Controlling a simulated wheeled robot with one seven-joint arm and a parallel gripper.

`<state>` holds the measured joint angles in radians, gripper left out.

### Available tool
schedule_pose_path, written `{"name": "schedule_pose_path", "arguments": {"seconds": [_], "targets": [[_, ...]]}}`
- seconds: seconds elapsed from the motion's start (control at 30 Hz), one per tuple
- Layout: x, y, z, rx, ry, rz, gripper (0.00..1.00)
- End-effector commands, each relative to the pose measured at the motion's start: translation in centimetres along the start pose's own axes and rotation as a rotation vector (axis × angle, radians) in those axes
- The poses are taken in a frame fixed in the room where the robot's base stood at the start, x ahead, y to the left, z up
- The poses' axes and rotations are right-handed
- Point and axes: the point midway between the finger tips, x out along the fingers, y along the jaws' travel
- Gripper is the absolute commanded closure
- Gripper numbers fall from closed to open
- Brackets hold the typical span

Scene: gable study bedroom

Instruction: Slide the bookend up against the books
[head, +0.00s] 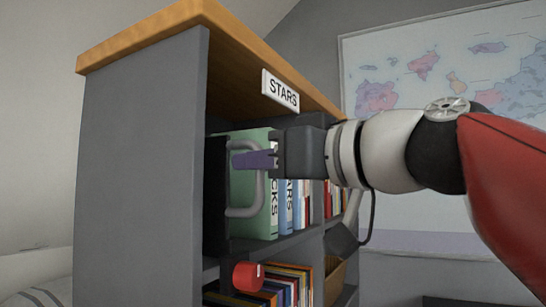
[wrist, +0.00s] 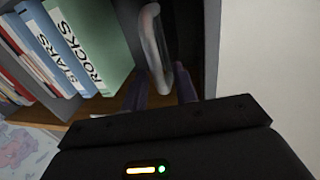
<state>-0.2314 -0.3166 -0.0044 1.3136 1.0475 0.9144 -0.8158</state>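The bookend is a dark upright plate (head: 215,190) at the left end of the upper shelf, with a grey looped handle (head: 257,190) facing out. A green book (head: 258,205) stands to its right, beside blue books (head: 285,207); in the wrist view the green book (wrist: 98,38) is left of the handle (wrist: 156,45). Any gap between plate and books is hard to judge. My gripper (head: 252,159) is at the handle's upper part. In the wrist view its purple fingers (wrist: 161,90) are apart, one on each side of the handle, with no clear grip visible.
The grey bookcase side (head: 140,165) rises close on the left, under a wooden top (head: 200,35) with a STARS label (head: 280,91). A red round thing (head: 248,276) juts out below the shelf. More books (head: 290,285) fill the lower shelf.

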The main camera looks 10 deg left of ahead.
Motion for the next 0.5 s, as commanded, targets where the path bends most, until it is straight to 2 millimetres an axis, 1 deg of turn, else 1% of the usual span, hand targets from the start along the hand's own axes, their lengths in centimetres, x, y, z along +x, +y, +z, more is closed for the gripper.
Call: {"name": "schedule_pose_path", "arguments": {"seconds": [0.1,0.33,0.37,0.5], "targets": [[0.55,0.05,-0.02,0.000,0.000,0.002,0.71],[0.61,0.03,0.02,0.000,0.000,0.002,0.71],[0.61,0.03,0.02,0.000,0.000,0.002,0.74],[0.60,0.03,0.02,0.000,0.000,0.002,0.92]]}}
